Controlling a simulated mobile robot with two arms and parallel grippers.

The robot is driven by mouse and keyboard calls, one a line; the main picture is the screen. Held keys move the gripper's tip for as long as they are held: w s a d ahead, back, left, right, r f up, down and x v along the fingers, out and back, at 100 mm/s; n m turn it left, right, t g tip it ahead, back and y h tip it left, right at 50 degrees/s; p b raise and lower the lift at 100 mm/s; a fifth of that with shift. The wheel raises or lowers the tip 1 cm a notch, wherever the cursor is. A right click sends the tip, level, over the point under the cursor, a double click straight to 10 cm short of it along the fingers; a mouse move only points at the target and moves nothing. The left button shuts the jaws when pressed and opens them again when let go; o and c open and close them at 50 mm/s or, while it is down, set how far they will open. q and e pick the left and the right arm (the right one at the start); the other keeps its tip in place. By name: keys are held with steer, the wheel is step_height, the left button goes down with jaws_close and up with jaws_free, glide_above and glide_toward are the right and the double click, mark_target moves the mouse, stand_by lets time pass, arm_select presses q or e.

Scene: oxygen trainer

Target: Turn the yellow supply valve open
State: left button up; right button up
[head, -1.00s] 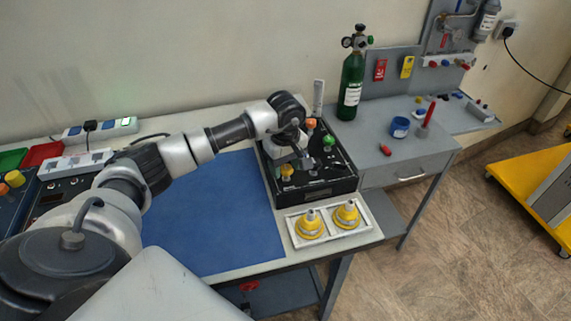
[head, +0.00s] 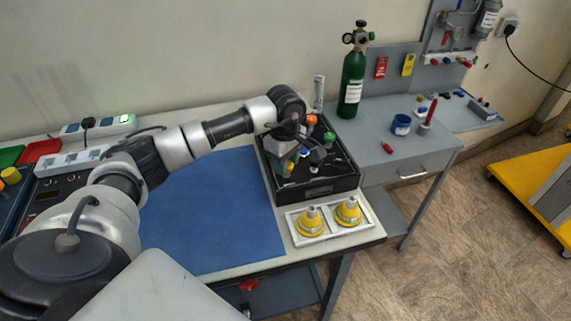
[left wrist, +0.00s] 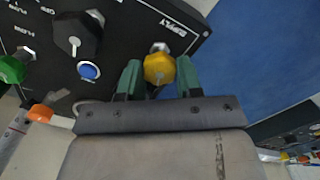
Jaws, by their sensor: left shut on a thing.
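The yellow supply valve (left wrist: 160,70) is a faceted knob on the black trainer panel (left wrist: 115,50), beside the printed word SUPPLY in the left wrist view. My left gripper (left wrist: 160,78) is shut on it, with one green finger on each side. In the head view the left gripper (head: 287,164) is over the front left of the black trainer box (head: 325,188), and a bit of the yellow valve (head: 291,168) shows. The valve's stem is partly hidden by the knob and gripper. My right gripper is in neither current view.
On the panel are a black knob (left wrist: 76,36), a blue button (left wrist: 88,71) and a green knob (left wrist: 12,70). A white tray with two yellow cones (head: 311,221) sits in front of the box. A green cylinder (head: 352,80) stands behind. The blue mat (head: 215,215) is clear.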

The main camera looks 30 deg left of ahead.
arm_select(q)
steer(key=n+b, duration=0.1)
steer(key=n, duration=0.3)
steer(key=shift+f+n, duration=0.1)
steer(key=shift+n, duration=0.2)
steer(key=n+b, duration=0.1)
steer(key=n, duration=0.4)
steer(key=shift+s+b, duration=0.15)
steer(key=shift+b, duration=0.25)
steer(key=n, duration=0.6)
steer(key=shift+d+b, duration=0.15)
steer(key=shift+b, duration=0.15)
steer(key=shift+n, duration=2.2)
steer(key=o, duration=0.9)
step_height(320, 180, up, 11)
steer(key=shift+b, duration=0.7)
